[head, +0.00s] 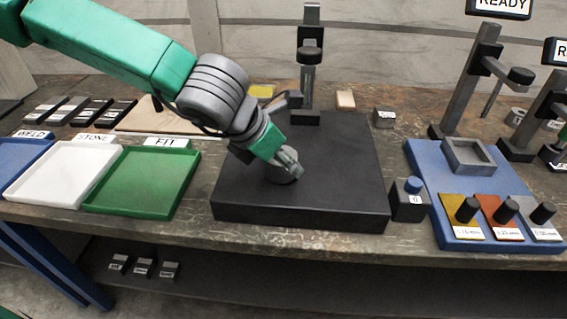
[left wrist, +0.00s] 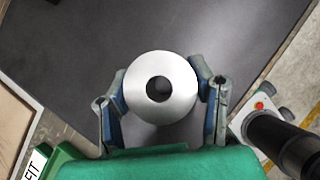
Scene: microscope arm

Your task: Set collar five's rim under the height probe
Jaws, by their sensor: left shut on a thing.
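My left gripper (head: 287,163) is over the black surface plate (head: 240,209). It is shut on a grey metal collar (head: 281,174), which sits at or just above the plate's top; I cannot tell if it touches. In the left wrist view the collar (left wrist: 176,97) shows as a round ring with a dark central hole, between the two fingers of the gripper (left wrist: 160,90). No number is readable on it. The height probe on its post (head: 309,60) stands at the back of the plate, behind the gripper. My right gripper is not in view.
A green FIT tray (head: 140,207), a white STONE tray (head: 45,200) and a blue WELD tray (head: 12,178) lie to the left. A small block with a blue button (head: 410,199) stands right of the plate. A blue board (head: 440,222) carries colored gauge pieces. The plate's right side is clear.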

